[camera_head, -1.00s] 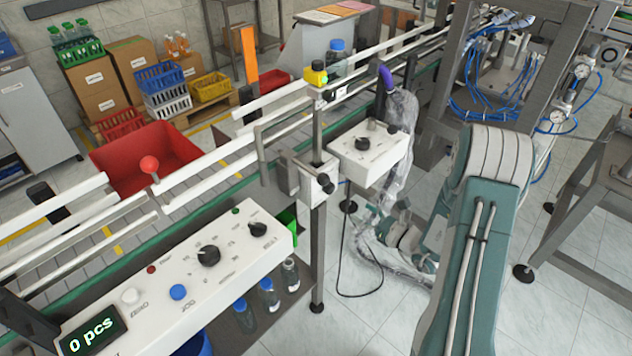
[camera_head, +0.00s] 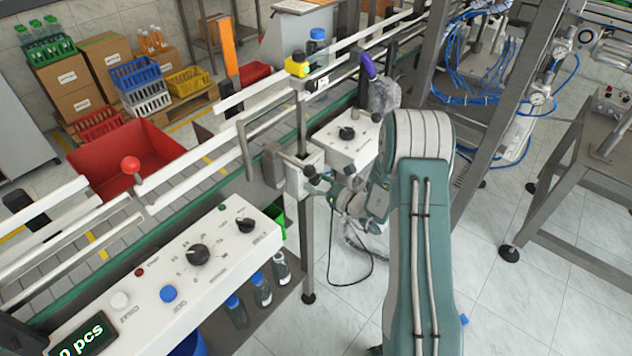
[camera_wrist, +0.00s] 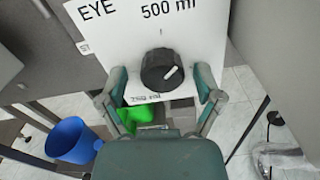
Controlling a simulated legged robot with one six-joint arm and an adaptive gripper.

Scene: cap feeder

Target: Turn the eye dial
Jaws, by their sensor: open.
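The eye dial (camera_wrist: 162,70) is a round black knob with a white pointer line on a white panel (camera_wrist: 195,22) in the wrist view. "EYE" and "500 ml" are printed above it, "250 ml" below. The pointer leans to the upper right. My gripper (camera_wrist: 160,82) is open and empty, with one teal finger on each side of the dial in the picture. I cannot tell how far the fingertips are from the panel. In the head view my gripper is small and partly hidden by my arm, near a small white box with a black dial (camera_head: 347,133).
A long white control panel (camera_head: 125,275) with dials, buttons and a display stands at the left. Conveyor rails (camera_head: 160,195) run behind it. A post (camera_head: 308,240) stands close to my gripper. A blue bucket (camera_wrist: 72,141) is at the lower left in the wrist view.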

